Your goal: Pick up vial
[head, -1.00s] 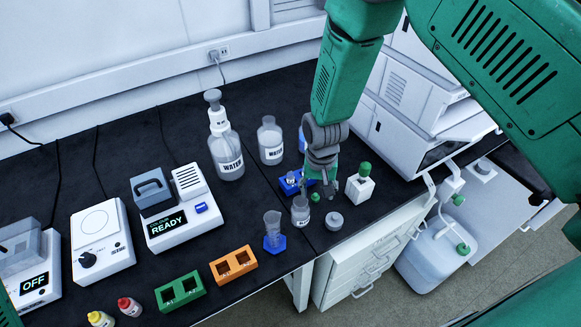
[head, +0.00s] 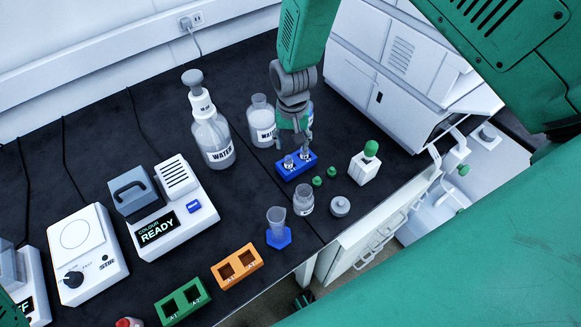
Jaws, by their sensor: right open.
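A blue rack (head: 284,175) stands on the black bench and holds two small clear vials, a left vial (head: 288,163) and a right vial (head: 306,156), both upright. My right gripper (head: 295,146) is open and points down just above and behind the rack. Its fingers are close to the vial tops; whether they touch a vial I cannot tell. Two small green caps (head: 324,176) lie on the bench to the right of the rack. My left gripper is not in view.
A labelled open jar (head: 303,200), its grey lid (head: 340,207) and a white bottle with green top (head: 364,166) stand close by. Water bottles (head: 212,140) stand to the left. Orange (head: 237,264) and green (head: 183,302) racks are in front. The bench's front edge is near.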

